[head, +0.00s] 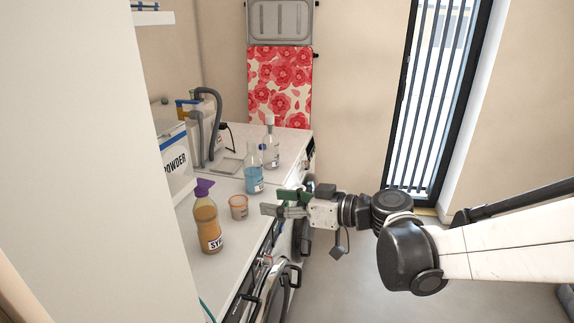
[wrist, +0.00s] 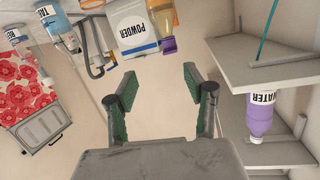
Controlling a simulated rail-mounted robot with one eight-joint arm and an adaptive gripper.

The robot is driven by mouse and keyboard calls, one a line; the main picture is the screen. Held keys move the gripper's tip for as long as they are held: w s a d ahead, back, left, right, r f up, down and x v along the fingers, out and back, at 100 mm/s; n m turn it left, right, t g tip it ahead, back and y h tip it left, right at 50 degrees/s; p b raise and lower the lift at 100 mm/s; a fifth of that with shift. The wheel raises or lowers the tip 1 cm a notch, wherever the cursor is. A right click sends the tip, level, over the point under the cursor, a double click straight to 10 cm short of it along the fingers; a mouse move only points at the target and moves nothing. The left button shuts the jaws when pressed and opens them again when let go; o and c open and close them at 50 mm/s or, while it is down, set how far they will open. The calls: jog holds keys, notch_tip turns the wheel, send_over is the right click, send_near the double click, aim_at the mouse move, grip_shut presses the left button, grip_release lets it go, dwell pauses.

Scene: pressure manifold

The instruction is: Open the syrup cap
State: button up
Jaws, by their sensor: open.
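The syrup bottle (head: 208,228) stands upright on the white counter, amber with a white label partly reading "SY". Its purple cap (head: 203,188) is on top. In the wrist view, which looks upside down, the amber bottle (wrist: 161,14) is at the top edge with its purple cap (wrist: 168,44) pointing down. My gripper (head: 272,204) is open and empty at the counter's front edge, to the right of the bottle and apart from it. In the wrist view the gripper (wrist: 160,75) has its two green-padded fingers spread, with the cap beyond the gap between them.
An orange cup (head: 238,208) stands between bottle and gripper. A blue-filled bottle (head: 254,178) and a clear bottle (head: 271,152) stand farther back. A powder container (head: 177,160) is behind the syrup. A purple water bottle (wrist: 259,118) sits by shelves in the wrist view.

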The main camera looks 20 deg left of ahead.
aim_at(211, 185)
jog(key=a, duration=0.6)
jog(key=a+n+y, duration=0.1)
jog(key=a, duration=0.5)
jog(key=a+n+g+y, duration=0.1)
jog(key=a, duration=0.5)
jog(key=shift+w+a, duration=0.15)
jog(key=shift+w, duration=0.1)
jog(key=c, duration=1.1)
jog(key=shift+c, duration=0.2)
